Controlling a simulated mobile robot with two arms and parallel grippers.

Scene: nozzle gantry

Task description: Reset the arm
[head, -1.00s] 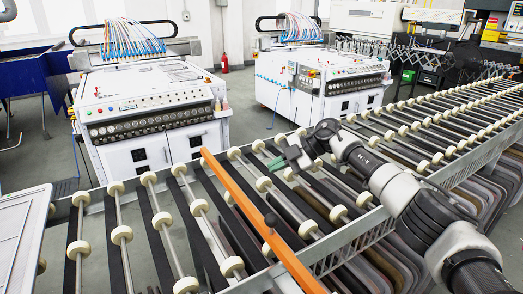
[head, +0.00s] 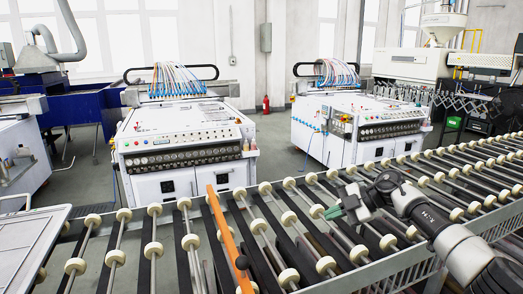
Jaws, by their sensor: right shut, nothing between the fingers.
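My right arm comes in from the lower right of the head view. Its gripper (head: 334,212) points left, just above the roller conveyor (head: 300,259). The gripper is shut, with nothing between its fingers. My left gripper is not in view.
An orange bar (head: 228,240) lies across the conveyor left of the gripper. Two white nozzle machines with hose bundles, a left one (head: 185,137) and a right one (head: 360,125), stand behind the conveyor. A pale panel (head: 35,240) is at the lower left. A red extinguisher (head: 266,104) stands by the back wall.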

